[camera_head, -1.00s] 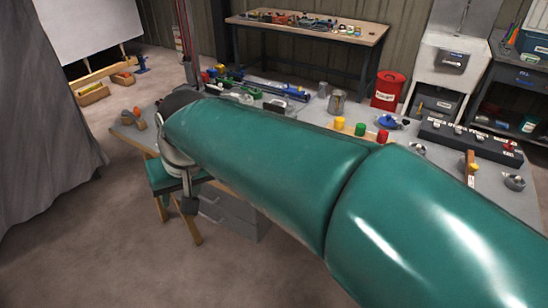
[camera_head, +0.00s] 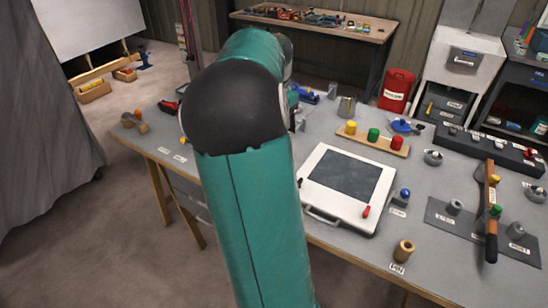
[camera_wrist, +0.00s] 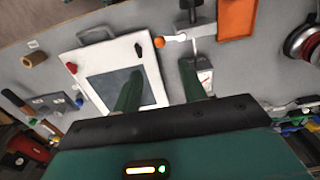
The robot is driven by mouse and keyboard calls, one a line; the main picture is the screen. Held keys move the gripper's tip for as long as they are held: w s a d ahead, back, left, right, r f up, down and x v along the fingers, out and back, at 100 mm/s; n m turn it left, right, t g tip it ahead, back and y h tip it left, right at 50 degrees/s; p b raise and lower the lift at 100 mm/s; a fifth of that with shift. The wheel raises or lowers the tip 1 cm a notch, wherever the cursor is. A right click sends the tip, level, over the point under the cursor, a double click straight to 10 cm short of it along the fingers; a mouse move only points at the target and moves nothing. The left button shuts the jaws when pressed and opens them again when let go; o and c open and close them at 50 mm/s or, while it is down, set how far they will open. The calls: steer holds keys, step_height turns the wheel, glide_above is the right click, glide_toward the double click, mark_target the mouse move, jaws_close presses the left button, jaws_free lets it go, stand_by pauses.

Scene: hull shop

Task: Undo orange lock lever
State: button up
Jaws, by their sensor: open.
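In the wrist view, an orange ball (camera_wrist: 160,42) sits at the end of a pale bar that joins a grey metal fixture (camera_wrist: 193,18). A flat orange piece (camera_wrist: 237,18) lies just right of it. I cannot tell for sure which orange part is the lock lever; the ball on the bar looks most like a lever. My gripper (camera_wrist: 162,70) has its two green fingers spread apart with nothing held between them. The ball shows above and between the fingertips. In the head view my arm hides the gripper and this fixture.
A white case with a dark panel (camera_head: 313,195) lies beside the fixture, under the left finger in the wrist view. Bare workbench shows at front left.

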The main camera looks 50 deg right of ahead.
step_height(320, 180, down, 13)
steer(key=shift+a+r, duration=0.1)
steer(key=shift+r, duration=0.1)
jaws_close()
steer(key=shift+d+n, duration=0.2)
steer(key=shift+n, duration=0.1)
steer(key=shift+w+d+n, duration=0.35)
steer(key=shift+d+n, duration=0.3)
steer(key=shift+n, duration=1.1)
steer(key=shift+w+d+n, duration=0.3)
steer(key=shift+d+n, duration=0.4)
steer(key=shift+n, duration=1)
steer(key=shift+w+d+n, duration=0.35)
steer(key=shift+d+n, duration=0.3)
steer(key=shift+n, duration=1.1)
